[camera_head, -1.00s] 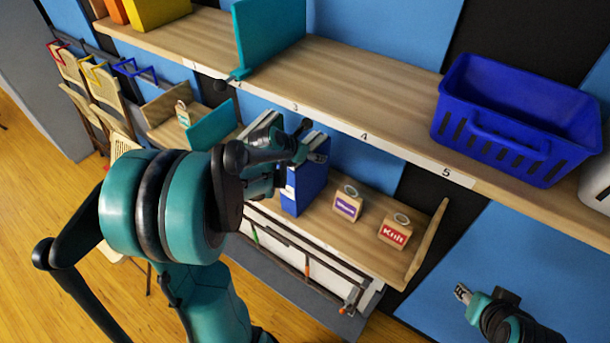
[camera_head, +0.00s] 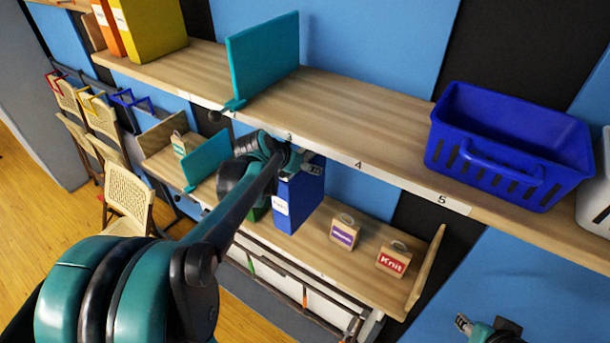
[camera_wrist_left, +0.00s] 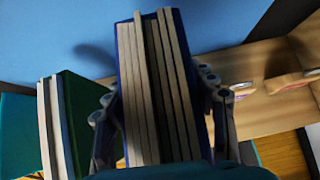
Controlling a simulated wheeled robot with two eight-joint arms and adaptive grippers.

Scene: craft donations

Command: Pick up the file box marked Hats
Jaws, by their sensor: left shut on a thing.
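A blue file box (camera_head: 305,195) stands upright at the lower shelf, with a white label (camera_head: 281,207) too small to read. The left wrist view shows the open side of the blue box (camera_wrist_left: 123,60) with several pale sheets or folders inside. My left gripper (camera_head: 297,162) is at the top of this box, one finger on each side, shut on it. I cannot tell whether its base touches the shelf. A green file box (camera_wrist_left: 82,115) stands to its left in the wrist view, apart from it. My right gripper (camera_head: 466,325) is small at the lower right, away from the shelves.
On the lower shelf (camera_head: 330,262) stand two small labelled boxes, one purple-labelled (camera_head: 344,232) and one marked Knit (camera_head: 393,258). A teal divider (camera_head: 207,158) stands left.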

